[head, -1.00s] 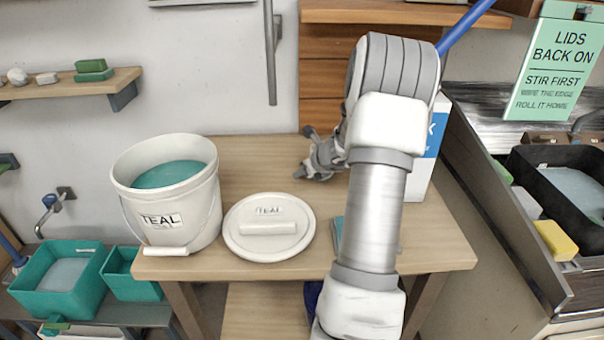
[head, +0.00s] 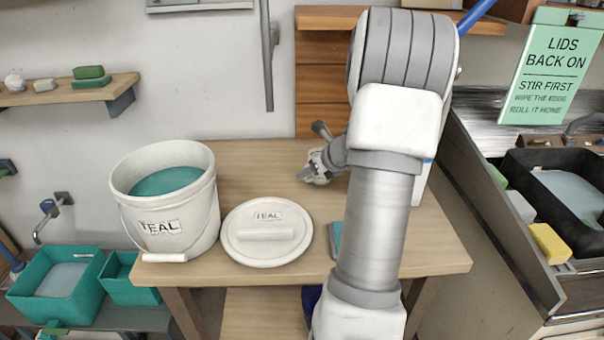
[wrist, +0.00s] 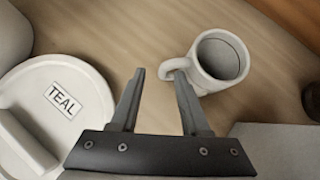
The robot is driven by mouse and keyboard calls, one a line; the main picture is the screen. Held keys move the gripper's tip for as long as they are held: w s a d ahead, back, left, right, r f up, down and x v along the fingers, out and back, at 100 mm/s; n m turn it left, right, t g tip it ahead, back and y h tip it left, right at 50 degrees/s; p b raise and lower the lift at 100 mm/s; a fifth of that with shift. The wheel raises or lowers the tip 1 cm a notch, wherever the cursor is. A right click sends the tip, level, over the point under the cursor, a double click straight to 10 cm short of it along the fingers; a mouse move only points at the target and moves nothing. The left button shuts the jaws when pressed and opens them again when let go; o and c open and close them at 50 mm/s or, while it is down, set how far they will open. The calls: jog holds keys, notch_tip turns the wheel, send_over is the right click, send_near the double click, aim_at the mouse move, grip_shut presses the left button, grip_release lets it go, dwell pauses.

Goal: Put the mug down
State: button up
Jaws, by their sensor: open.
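A white mug (wrist: 222,58) shows in the wrist view, with its mouth towards the camera. It appears to stand upright on the wooden table (wrist: 135,30). Its handle (wrist: 171,69) points left, towards my gripper. My gripper (wrist: 159,74) is open, with nothing between its fingers. The right fingertip overlaps the handle in the picture; I cannot tell whether they touch. In the head view, the mug (head: 322,177) is a small pale shape mostly hidden by my gripper (head: 306,174) at the back of the table.
A white TEAL bucket (head: 201,215) of teal glaze stands at the table's left. Its round white lid (head: 267,250) lies beside it. A blue-and-white box (head: 424,180) is partly hidden behind my arm. Bare tabletop (head: 250,170) lies between the bucket and my gripper.

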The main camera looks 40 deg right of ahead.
jog(key=v, duration=0.5)
jog(key=shift+p, duration=0.35)
